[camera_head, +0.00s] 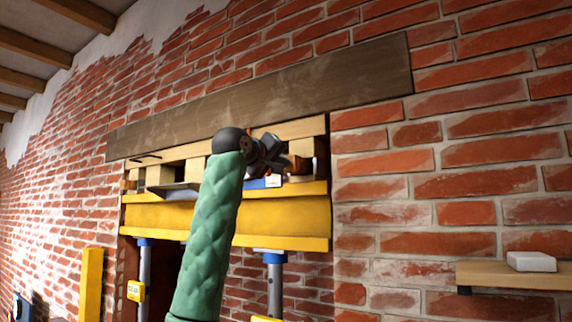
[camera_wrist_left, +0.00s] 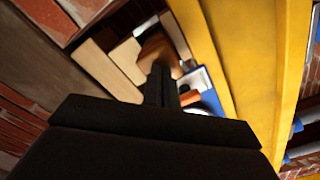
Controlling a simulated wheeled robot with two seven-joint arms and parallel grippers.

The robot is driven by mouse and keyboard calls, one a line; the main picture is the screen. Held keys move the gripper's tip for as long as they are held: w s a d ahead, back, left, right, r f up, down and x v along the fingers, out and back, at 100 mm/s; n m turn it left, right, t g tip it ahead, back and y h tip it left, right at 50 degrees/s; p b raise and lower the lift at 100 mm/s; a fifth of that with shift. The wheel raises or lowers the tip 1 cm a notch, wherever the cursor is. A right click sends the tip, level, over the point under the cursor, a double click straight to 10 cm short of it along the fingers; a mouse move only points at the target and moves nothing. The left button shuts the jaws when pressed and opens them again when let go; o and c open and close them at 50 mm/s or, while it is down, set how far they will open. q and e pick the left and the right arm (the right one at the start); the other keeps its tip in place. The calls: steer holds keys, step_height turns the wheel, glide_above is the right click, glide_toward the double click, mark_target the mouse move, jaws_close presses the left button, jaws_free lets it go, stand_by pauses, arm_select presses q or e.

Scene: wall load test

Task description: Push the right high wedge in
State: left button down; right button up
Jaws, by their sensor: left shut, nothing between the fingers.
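My left gripper (camera_head: 278,163) is shut and empty, in front of the right part of the gap between the dark wooden lintel (camera_head: 260,97) and the yellow beam (camera_head: 165,217). Its fingers point into the gap in the left wrist view (camera_wrist_left: 160,80). Pale wooden blocks (camera_wrist_left: 105,70) and a browner wooden piece (camera_wrist_left: 158,47) lie beyond the fingertips. I cannot tell which piece is the right high wedge, or whether the fingers touch it. The gripper and my green-sleeved arm hide part of the gap. My right gripper is not in view.
A blue-and-white item (camera_head: 265,182) sits low in the gap, close to the gripper. A blue-topped post (camera_head: 274,280) stands under the beam at right, another (camera_head: 145,268) at left. A wooden shelf (camera_head: 510,274) with a white block (camera_head: 531,261) juts out at lower right.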

arm_select(q)
steer(key=shift+x, duration=0.95)
steer(key=b+v, duration=0.5)
steer(key=v, duration=0.4)
steer(key=shift+a, duration=0.35)
steer(key=shift+s+f, duration=0.1)
steer(key=shift+f, duration=0.1)
steer(key=shift+f, duration=0.1)
steer(key=shift+a, duration=0.15)
